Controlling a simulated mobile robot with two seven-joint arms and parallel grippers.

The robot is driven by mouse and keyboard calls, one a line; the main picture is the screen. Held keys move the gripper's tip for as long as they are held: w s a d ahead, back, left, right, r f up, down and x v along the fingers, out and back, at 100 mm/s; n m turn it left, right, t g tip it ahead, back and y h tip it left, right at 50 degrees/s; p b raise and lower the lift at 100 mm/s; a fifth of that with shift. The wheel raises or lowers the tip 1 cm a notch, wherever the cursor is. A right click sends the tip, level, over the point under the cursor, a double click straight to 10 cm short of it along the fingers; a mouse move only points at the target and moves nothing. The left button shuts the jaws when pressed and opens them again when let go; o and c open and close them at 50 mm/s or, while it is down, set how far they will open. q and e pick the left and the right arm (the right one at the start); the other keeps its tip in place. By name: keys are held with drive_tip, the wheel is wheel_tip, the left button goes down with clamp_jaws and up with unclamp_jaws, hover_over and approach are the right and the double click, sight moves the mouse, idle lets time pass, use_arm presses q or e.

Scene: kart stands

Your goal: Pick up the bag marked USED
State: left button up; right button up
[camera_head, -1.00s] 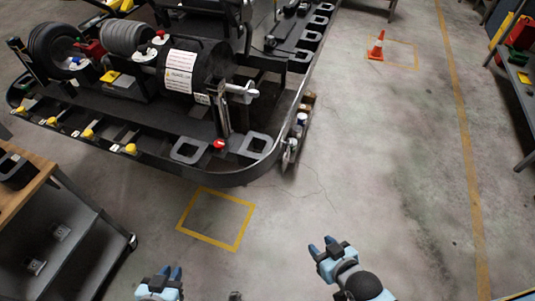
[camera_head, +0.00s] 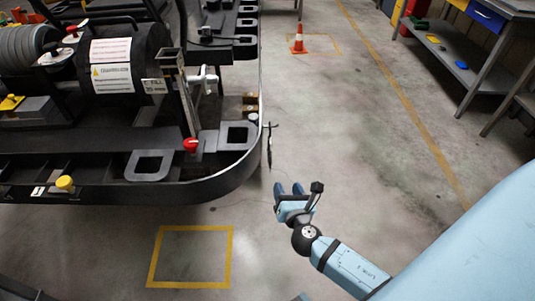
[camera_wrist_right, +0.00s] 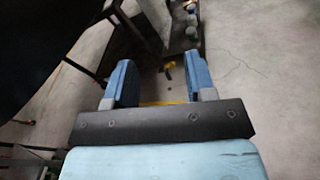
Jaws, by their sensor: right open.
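I see no bag marked USED in either view. My right gripper (camera_head: 288,188) is open and empty, above bare concrete just right of the black kart frame's rounded corner. In the right wrist view my right gripper (camera_wrist_right: 160,60) shows its two blue fingers spread apart. A small yellow item (camera_wrist_right: 169,68) shows between them farther off, too small to identify. My left gripper is not in view.
The black kart frame (camera_head: 208,181) fills the left side. A yellow floor square (camera_head: 231,255) lies in front of it. An orange cone (camera_head: 299,40) stands at the back. A grey workbench (camera_head: 452,72) stands at the upper right. The middle floor is clear.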

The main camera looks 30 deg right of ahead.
drive_tip(key=shift+w+d+f+n+t+h+b, duration=0.1)
drive_tip(key=shift+w+d+n+t+h+b, duration=0.4)
drive_tip(key=shift+w, duration=2.05)
drive_tip(key=shift+w+d+f+n+g+y+b, duration=0.2)
drive_tip(key=shift+w+d+n, duration=0.6)
drive_tip(key=shift+w, duration=1.8)
drive_tip(key=shift+w+d+f+n+t+h+b, duration=0.1)
drive_tip(key=shift+w+d+n+t+h+b, duration=0.2)
drive_tip(key=shift+w+d, duration=1.45)
drive_tip(key=shift+w+a, duration=0.75)
drive_tip(key=shift+a, duration=0.05)
clamp_jaws()
